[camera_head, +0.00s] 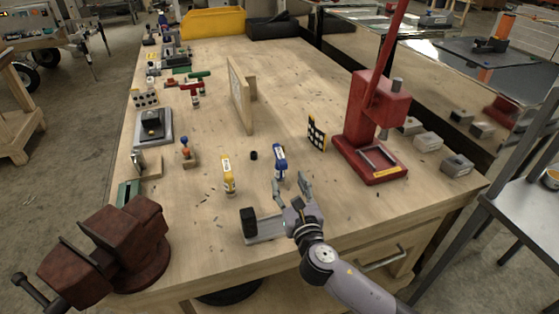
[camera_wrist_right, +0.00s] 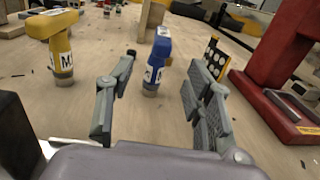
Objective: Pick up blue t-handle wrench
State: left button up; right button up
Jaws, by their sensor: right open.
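The blue t-handle wrench (camera_head: 279,161) stands upright on the wooden workbench, with a white label on its body. It also shows in the right wrist view (camera_wrist_right: 158,58), between and beyond the fingers. My right gripper (camera_head: 292,186) is open and empty just in front of the wrench, its fingers pointing toward it. The fingers also show in the right wrist view (camera_wrist_right: 160,95), spread to either side of the wrench and apart from it. My left gripper is not in view.
A yellow t-handle tool (camera_head: 228,175) stands left of the blue one. A dark red vise (camera_head: 122,246) is at the front left. A metal block with a black end (camera_head: 249,224) lies beside my right gripper.

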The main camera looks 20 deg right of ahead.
aim_at(283, 168)
jog(key=w, duration=0.4)
jog(key=shift+d, duration=0.15)
jog(key=shift+w+d+p, duration=0.1)
jog(key=shift+w+p, duration=0.2)
jog(key=shift+w, duration=1.1)
jog(key=w, duration=0.3)
jog(key=shift+w+d, duration=0.1)
jog(key=shift+w, duration=0.55)
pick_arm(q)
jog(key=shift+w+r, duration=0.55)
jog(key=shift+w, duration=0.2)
pick_arm(e)
jog(key=shift+s, duration=0.1)
jog(key=shift+c, duration=0.2)
grip_shut()
